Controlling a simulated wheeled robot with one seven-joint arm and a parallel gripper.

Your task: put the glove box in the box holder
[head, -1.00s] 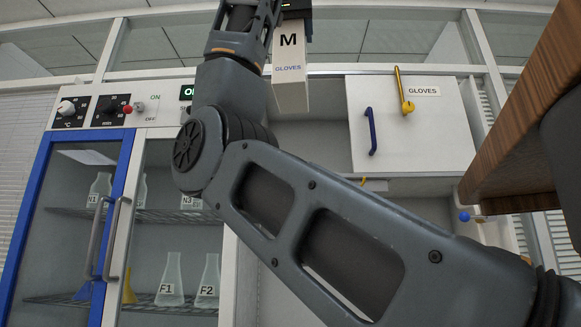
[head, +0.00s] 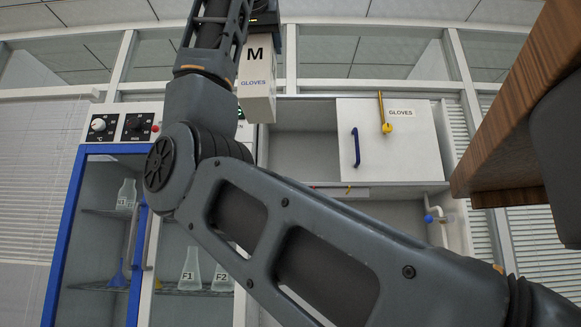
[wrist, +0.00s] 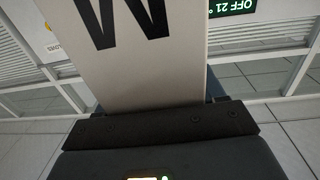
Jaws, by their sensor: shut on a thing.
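The glove box (head: 256,88) is a tall white carton marked M and GLOVES. It hangs upright in the upper middle of the head view. My gripper (head: 265,14) is shut on its top end, partly cut off by the picture's top edge. In the wrist view the white glove box (wrist: 150,60), with its large M upside down, rises from the dark gripper (wrist: 160,120). A white cabinet with an open left compartment (head: 303,145) and a door labelled GLOVES (head: 400,155) stands to the right. I cannot pick out a separate box holder.
A blue-framed glass cabinet (head: 72,225) with flasks stands on the left, under a panel of knobs (head: 120,127). My arm crosses the middle and hides part of the counter. A brown wooden shelf or board (head: 510,110) juts in at the right.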

